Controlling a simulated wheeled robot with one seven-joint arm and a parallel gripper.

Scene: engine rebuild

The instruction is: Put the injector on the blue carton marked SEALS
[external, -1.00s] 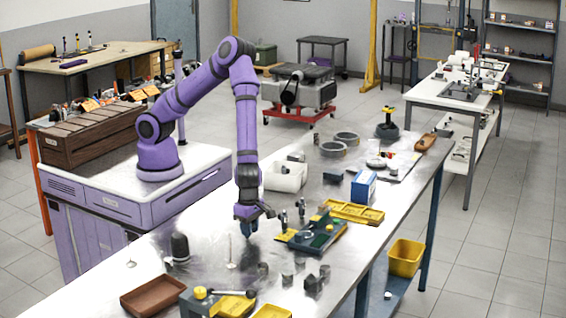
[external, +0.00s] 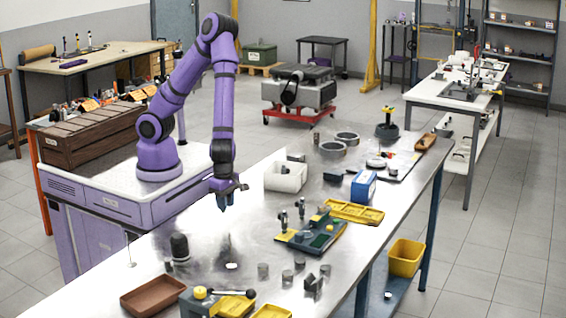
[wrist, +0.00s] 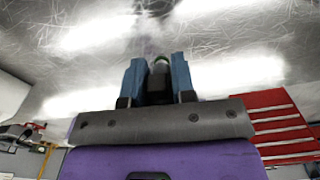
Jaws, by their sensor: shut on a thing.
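My gripper (external: 223,204) hangs over the steel bench, left of the white bin, with its fingers pointing down.
The white bin (external: 286,176) stands between my gripper and the carton. A green fixture with upright pegs (external: 311,234) and a yellow tray (external: 354,212) lie in front of the carton. A brown tray (external: 160,295) and several small metal parts are at the near end.

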